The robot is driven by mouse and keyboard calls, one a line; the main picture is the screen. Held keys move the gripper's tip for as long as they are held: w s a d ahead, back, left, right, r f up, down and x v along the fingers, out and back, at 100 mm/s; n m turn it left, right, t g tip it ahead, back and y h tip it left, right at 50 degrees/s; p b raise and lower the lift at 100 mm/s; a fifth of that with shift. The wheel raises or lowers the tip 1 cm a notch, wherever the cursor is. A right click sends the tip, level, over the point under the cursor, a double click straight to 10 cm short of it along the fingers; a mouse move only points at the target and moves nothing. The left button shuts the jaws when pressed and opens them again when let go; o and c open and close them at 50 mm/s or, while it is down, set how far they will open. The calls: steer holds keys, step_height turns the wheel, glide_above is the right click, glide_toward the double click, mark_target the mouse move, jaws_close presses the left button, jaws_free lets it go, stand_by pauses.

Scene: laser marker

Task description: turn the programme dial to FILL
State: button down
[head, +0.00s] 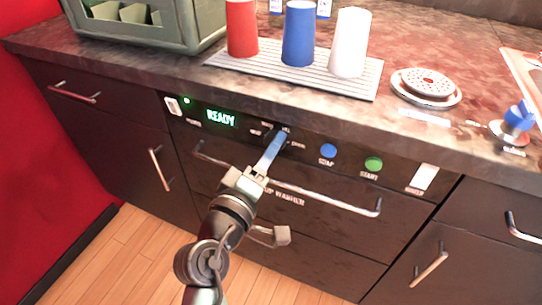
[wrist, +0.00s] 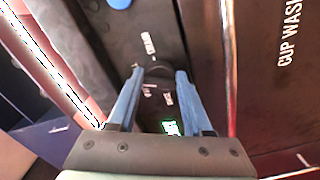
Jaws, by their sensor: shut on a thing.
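The dark programme dial (wrist: 158,73) is on the front panel of the cup washer, between the READY display and the blue SOAP button. In the head view my gripper (head: 277,139) reaches up to the panel and mostly covers the dial. In the wrist view the two blue fingers of my gripper (wrist: 160,74) stand on either side of the dial, shut on it. Small white labels surround the dial, too small or blurred to read surely. The dial's pointer is hidden, so I cannot tell its setting.
The green READY display (head: 221,119) is left of the dial. The SOAP button (head: 328,151) and green START button (head: 373,164) are to its right. A long drawer handle (head: 330,198) runs below the panel. Red, blue and white cups stand on a ribbed tray (head: 228,62) above.

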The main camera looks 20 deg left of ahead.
steer(key=shift+m+b, duration=0.3)
steer(key=shift+m, duration=0.3)
steer(key=shift+c, duration=1.6)
jaws_free()
steer(key=s, duration=1.3)
steer(key=shift+a+p, duration=0.25)
steer(key=shift+p, duration=0.1)
